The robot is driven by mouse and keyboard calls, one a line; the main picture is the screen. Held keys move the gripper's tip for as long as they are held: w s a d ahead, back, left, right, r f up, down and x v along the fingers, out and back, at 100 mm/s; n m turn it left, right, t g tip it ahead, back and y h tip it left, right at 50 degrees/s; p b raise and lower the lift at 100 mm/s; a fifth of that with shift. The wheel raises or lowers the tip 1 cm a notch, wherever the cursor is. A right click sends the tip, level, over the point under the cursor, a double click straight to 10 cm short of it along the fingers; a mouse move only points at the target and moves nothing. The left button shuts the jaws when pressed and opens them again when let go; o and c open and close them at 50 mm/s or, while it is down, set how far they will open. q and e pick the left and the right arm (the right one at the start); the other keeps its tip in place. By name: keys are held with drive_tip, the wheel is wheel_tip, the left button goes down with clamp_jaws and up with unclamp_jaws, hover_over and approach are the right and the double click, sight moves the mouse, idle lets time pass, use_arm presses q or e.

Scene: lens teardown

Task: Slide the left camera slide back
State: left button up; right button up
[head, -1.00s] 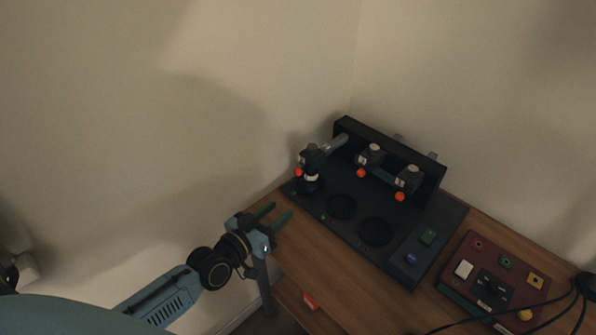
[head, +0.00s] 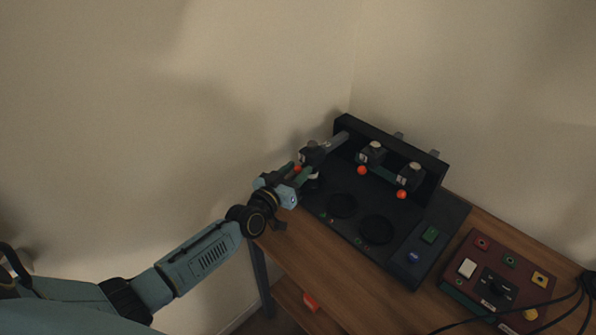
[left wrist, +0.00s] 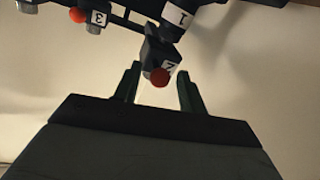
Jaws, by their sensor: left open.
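The left camera slide (head: 312,153) is a dark block with a red ball knob (head: 297,168), at the left end of the black station. It stands forward of the back rail on a grey bar (head: 337,142), above a round well. My left gripper (head: 301,172) is open at its front, with the knob near the fingertips. In the left wrist view, a red knob (left wrist: 160,77) and its labelled block (left wrist: 158,55) show between the two green fingers, with gaps at both sides. I cannot tell whether anything touches. My right gripper is not in view.
Two more camera slides (head: 373,153) (head: 411,175) with red knobs sit closer to the back rail (head: 390,145). Two round wells (head: 342,206) lie open on the station. A red control box (head: 497,283) with cables stands at the right. The wooden table front (head: 330,275) is clear.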

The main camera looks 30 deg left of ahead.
use_arm(q)
drive_tip(key=shift+w+d, duration=0.1)
drive_tip(key=shift+w, duration=0.5)
clamp_jaws()
